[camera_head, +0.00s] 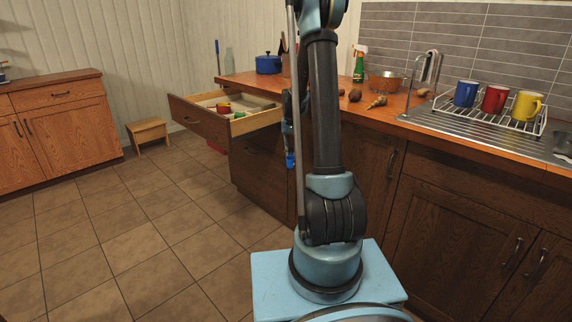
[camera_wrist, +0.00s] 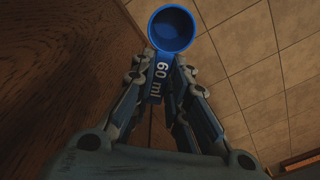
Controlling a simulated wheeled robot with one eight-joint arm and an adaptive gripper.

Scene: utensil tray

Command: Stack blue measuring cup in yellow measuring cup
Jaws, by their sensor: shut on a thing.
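My gripper (camera_wrist: 165,76) is shut on the handle of the blue measuring cup (camera_wrist: 172,28), which is marked 60 ml. The cup's round bowl sticks out beyond the fingertips, its open inside facing the camera. In the head view the blue cup (camera_head: 290,160) hangs low in front of the counter, right of the open drawer, partly beside my arm.
The drawer (camera_head: 202,122) is pulled out, with a red item (camera_head: 223,107) in it. Blue, red and yellow mugs stand on a rack (camera_head: 510,118).

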